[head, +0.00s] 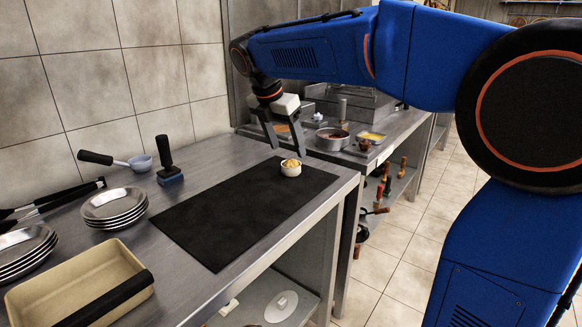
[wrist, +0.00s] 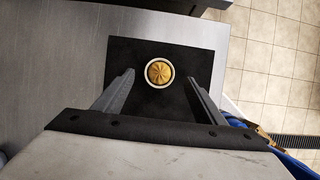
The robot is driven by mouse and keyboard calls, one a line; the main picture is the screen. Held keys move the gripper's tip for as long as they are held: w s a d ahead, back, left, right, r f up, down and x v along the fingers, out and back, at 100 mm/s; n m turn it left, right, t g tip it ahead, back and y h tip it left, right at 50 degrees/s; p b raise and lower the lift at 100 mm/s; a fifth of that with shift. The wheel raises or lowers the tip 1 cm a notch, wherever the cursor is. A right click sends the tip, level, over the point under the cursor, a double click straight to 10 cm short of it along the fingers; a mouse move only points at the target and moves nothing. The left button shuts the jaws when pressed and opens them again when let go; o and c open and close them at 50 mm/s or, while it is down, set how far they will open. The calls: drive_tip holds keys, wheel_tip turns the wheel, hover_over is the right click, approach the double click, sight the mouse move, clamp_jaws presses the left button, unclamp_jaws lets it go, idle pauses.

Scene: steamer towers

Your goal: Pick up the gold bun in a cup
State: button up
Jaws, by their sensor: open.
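The gold bun (head: 291,163) sits in a small white cup (head: 290,171) near the far end of the black mat (head: 235,213). In the wrist view the round gold bun (wrist: 159,72) shows from above, ringed by the cup's pale rim (wrist: 159,87). My gripper (head: 287,153) is open, with its fingers pointing down above and around the cup's place. In the wrist view, the fingers of my gripper (wrist: 160,82) stand on either side of the cup with dark mat showing between. No contact with the cup is visible.
Stacked metal plates (head: 114,207), a tan bin (head: 80,285) and a black-handled tool (head: 167,163) stand on the left of the counter. A second counter with a pot (head: 332,138) lies beyond. The mat around the cup is clear.

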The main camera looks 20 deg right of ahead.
sight(290, 160)
drive_tip(key=shift+x, duration=3.3)
drive_tip(key=shift+a, duration=0.1)
drive_tip(key=c, duration=1.4)
